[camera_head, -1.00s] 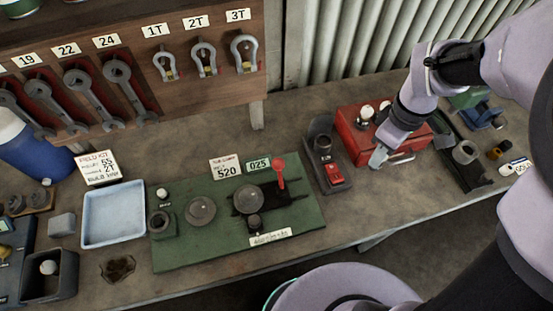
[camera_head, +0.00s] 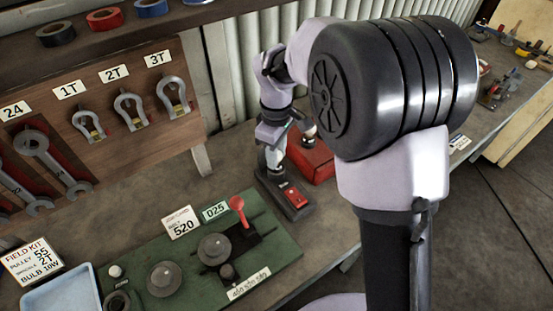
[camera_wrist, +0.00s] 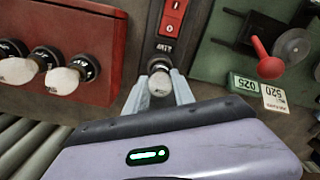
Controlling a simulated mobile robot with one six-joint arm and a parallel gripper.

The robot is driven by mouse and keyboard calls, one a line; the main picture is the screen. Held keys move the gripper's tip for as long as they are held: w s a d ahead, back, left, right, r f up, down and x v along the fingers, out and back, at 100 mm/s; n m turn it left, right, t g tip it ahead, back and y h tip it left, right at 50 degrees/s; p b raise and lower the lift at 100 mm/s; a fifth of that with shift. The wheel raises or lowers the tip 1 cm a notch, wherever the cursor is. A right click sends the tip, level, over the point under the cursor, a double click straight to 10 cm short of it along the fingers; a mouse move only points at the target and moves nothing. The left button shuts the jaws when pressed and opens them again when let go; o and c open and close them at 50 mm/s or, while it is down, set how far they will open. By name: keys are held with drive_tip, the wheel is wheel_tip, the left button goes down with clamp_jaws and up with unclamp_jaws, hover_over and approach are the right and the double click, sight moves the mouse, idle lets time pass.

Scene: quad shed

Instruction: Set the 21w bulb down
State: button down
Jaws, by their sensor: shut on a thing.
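My gripper (camera_wrist: 158,92) is shut on a white glass bulb (camera_wrist: 160,84) with a dark base, seen between the fingertips in the wrist view. I cannot read a wattage on it. The bulb's base end is at the socket end of a black tester (camera_wrist: 178,52) with a red switch; I cannot tell whether it is seated or just above. In the head view my gripper (camera_head: 273,157) is over the back end of the tester (camera_head: 297,207), and the socket is hidden behind it.
A red box (camera_head: 312,162) stands right of the tester; two other bulbs (camera_wrist: 15,70) (camera_wrist: 65,78) sit at it in the wrist view. A green board (camera_head: 205,262) with knobs and a red lever (camera_head: 238,206) lies to the left. The shackle board (camera_head: 110,105) stands behind.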

drive_tip(key=shift+f, duration=0.25)
drive_tip(key=shift+f, duration=0.15)
drive_tip(key=c, duration=1.1)
unclamp_jaws()
drive_tip(key=shift+o, duration=0.2)
